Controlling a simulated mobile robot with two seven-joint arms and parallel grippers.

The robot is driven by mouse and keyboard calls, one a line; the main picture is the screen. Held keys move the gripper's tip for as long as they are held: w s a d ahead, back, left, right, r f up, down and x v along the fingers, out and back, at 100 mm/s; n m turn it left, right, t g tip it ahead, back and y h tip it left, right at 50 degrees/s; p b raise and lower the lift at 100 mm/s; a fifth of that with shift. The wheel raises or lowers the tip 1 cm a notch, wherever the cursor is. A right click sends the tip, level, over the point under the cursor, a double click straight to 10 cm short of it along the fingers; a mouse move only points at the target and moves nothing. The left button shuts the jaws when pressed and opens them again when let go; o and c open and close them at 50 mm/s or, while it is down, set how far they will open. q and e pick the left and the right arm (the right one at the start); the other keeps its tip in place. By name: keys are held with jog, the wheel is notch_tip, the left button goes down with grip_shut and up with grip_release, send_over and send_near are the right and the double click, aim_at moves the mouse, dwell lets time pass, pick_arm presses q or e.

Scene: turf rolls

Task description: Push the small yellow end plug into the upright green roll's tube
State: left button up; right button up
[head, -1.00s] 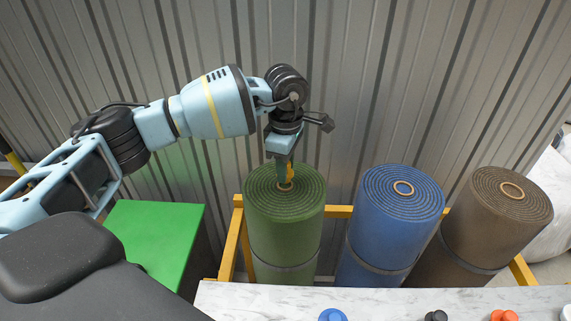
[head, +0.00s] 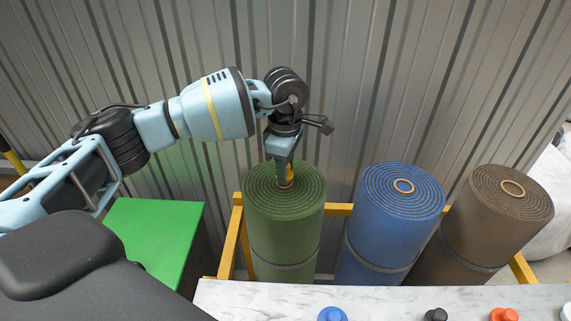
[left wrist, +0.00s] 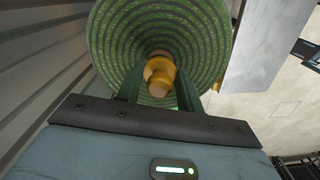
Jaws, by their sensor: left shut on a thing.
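The upright green roll (head: 284,220) stands at the left of the row of rolls, its spiral top facing up with a tan tube at the centre. My left gripper (head: 285,178) points down over that centre. It is shut on the small yellow end plug (head: 289,173). In the left wrist view the yellow plug (left wrist: 160,72) sits between the two fingers, in line with the middle of the green roll's top (left wrist: 110,40). The plug's lower end is at the tube mouth; I cannot tell how deep it is. My right gripper is not in view.
A blue roll (head: 390,225) and a brown roll (head: 492,225) stand to the right in a yellow frame (head: 231,245). A marble counter (head: 265,300) in front holds blue, black and orange plugs. A green-topped box (head: 150,235) is at left; a corrugated wall is behind.

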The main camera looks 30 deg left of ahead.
pick_arm(q)
jog(key=shift+f, duration=1.05)
jog(key=o, duration=1.1)
jog(key=shift+c, duration=0.2)
jog(key=shift+r+b, duration=0.35)
jog(key=shift+r, duration=3.6)
jog(key=shift+s+f, duration=0.1)
jog(key=shift+f, duration=0.05)
